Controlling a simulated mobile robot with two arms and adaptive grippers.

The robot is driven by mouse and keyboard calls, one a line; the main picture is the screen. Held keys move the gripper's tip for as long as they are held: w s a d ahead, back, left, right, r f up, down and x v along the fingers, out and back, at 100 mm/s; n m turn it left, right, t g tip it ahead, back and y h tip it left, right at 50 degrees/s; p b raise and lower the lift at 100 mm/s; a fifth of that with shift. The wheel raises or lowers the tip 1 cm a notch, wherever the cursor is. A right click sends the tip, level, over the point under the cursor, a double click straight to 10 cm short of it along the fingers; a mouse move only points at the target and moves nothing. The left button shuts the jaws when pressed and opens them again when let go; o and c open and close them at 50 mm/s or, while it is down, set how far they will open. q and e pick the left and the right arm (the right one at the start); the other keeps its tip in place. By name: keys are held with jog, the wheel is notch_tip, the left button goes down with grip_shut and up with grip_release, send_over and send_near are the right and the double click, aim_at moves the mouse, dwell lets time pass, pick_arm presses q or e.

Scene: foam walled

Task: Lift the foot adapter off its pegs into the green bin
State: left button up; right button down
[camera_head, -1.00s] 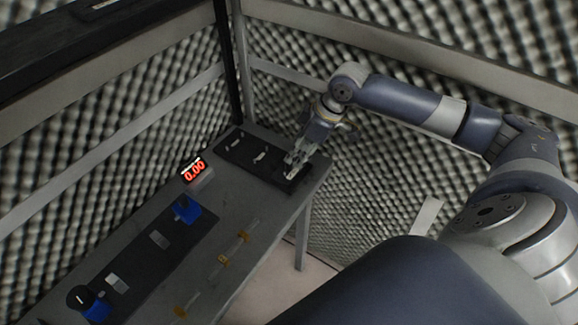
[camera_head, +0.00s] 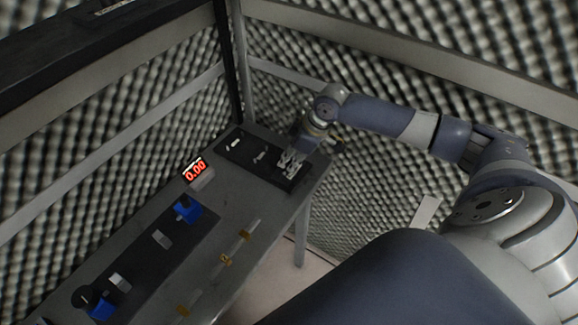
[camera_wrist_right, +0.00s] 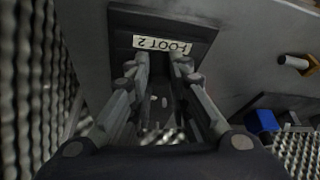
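My right gripper (camera_head: 290,163) is at the right end of the dark board on the table, pointing down. In the right wrist view its fingers (camera_wrist_right: 158,85) are spread apart, with a dark gap and two small pale pegs (camera_wrist_right: 158,101) between them. A white label reading "FOOT 2" (camera_wrist_right: 162,45), upside down, lies on a dark plate (camera_wrist_right: 190,30) just beyond the fingertips. I cannot make out the foot adapter as a separate part or tell whether the fingers touch anything. The green bin and my left gripper are not in view.
The grey table (camera_head: 225,215) also holds a red "0.00" display (camera_head: 195,170), blue blocks (camera_head: 187,209) on a dark strip, and several small orange-tipped pieces (camera_head: 226,260). Foam walls with rails (camera_head: 420,75) close in behind and to the right of the table.

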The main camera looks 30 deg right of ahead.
aim_at(291, 160)
jog(key=shift+r, duration=0.1)
jog(key=shift+w+r+b, duration=0.1)
jog(key=shift+r+b, duration=0.2)
jog(key=shift+r, duration=0.25)
notch_tip(291, 160, up, 2)
jog(key=shift+r+b, duration=0.2)
jog(key=shift+b, duration=0.3)
jog(key=s+a+b, duration=0.1)
jog(key=s+a, duration=0.2)
jog(key=s, duration=0.4)
jog(key=s+a+r+b, duration=0.1)
jog(key=s+a+b, duration=0.1)
jog(key=s, duration=0.5)
jog(key=shift+s+a+r, duration=0.2)
jog(key=shift+s+a, duration=0.15)
jog(key=shift+a, duration=0.4)
